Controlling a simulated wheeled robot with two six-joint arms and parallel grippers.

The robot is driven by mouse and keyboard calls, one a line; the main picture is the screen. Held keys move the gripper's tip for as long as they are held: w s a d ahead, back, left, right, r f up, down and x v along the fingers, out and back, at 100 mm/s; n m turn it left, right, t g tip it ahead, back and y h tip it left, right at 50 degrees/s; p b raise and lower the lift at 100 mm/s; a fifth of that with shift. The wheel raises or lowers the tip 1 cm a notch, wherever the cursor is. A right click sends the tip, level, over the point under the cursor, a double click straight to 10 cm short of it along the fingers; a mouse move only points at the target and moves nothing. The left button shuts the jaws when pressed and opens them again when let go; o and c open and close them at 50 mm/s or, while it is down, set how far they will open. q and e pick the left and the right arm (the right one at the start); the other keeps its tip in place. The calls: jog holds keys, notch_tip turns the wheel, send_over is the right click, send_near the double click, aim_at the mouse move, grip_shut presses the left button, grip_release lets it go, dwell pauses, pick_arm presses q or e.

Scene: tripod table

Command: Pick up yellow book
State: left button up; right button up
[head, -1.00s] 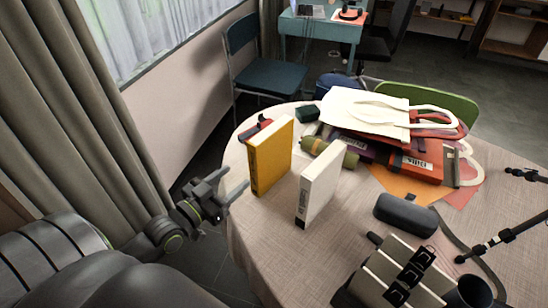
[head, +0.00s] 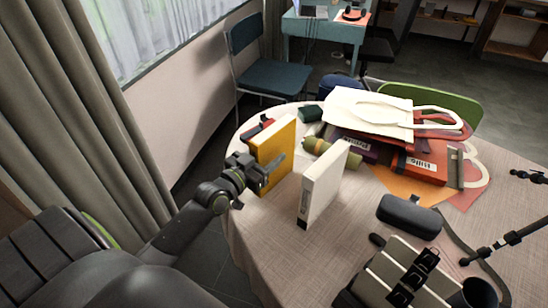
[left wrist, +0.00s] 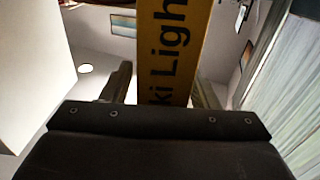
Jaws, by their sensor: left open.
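The yellow book (head: 275,140) stands upright on the round table (head: 253,224), near its left edge. In the left wrist view its spine (left wrist: 178,45), with dark lettering, rises between the two fingers. My left gripper (head: 262,168) is open at the book's near edge. One finger shows along the book's right face; the other is mostly hidden on its left side. In the left wrist view the fingers (left wrist: 162,85) sit on either side of the spine, and a gap shows at the left finger. My right gripper is not in view.
A white book (head: 323,184) stands upright close to the right of the yellow one. A green roll (head: 330,152) lies behind them, beside a cream bag (head: 368,112). A dark case (head: 408,216) and tripod legs (head: 505,243) are at right. The table's front left is clear.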

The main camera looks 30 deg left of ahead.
pick_arm(q)
jog(key=shift+w, duration=0.15)
grip_shut()
jog(key=shift+r, duration=0.1)
dwell(0.3)
